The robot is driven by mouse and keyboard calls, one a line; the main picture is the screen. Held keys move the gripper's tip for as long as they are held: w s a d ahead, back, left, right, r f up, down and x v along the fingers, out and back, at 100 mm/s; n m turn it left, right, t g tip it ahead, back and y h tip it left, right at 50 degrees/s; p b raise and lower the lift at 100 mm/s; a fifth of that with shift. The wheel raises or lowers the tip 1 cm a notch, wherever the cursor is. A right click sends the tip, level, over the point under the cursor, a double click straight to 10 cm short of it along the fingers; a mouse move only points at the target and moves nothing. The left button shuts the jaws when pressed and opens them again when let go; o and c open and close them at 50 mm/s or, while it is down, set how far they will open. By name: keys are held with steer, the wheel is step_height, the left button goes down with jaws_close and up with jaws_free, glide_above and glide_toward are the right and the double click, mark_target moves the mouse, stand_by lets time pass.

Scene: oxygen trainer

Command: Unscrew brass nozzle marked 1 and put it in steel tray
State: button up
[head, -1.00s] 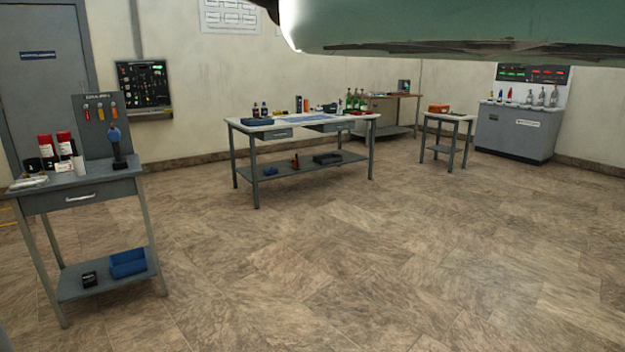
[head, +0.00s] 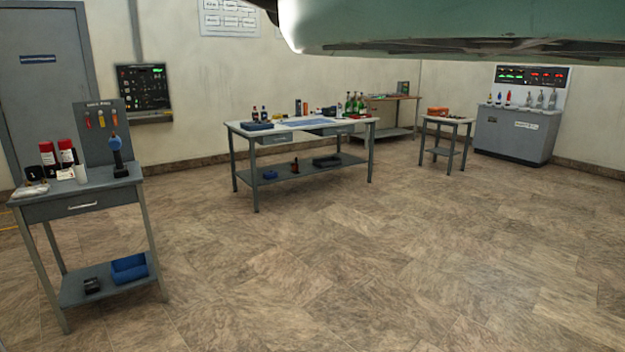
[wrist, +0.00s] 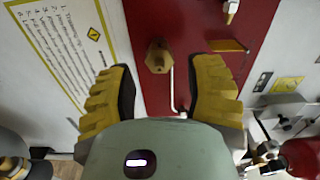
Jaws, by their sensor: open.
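In the wrist view, a brass nozzle (wrist: 158,56) with a hex-like body sticks out from a red panel (wrist: 262,22). My gripper (wrist: 164,78) has its two yellow ridged fingers spread wide. The nozzle lies between and a little beyond the fingertips in the picture, with clear gaps on both sides and no contact. A second brass fitting (wrist: 231,8) is cut off at the top edge. I cannot read a number on either. I cannot make out a steel tray in either view. My gripper is not in the head view.
A thin bent white rod (wrist: 172,88) runs just below the nozzle. A white instruction sheet (wrist: 62,45) is at left; metal fittings (wrist: 286,110) and a red rounded object (wrist: 302,158) are at lower right. The head view shows a near workbench (head: 85,205), a central table (head: 300,125) and open floor.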

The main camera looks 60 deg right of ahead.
steer(key=shift+m, duration=0.5)
steer(key=m+p, duration=0.2)
steer(key=m, duration=0.1)
steer(key=shift+p, duration=0.35)
steer(key=shift+m, duration=0.3)
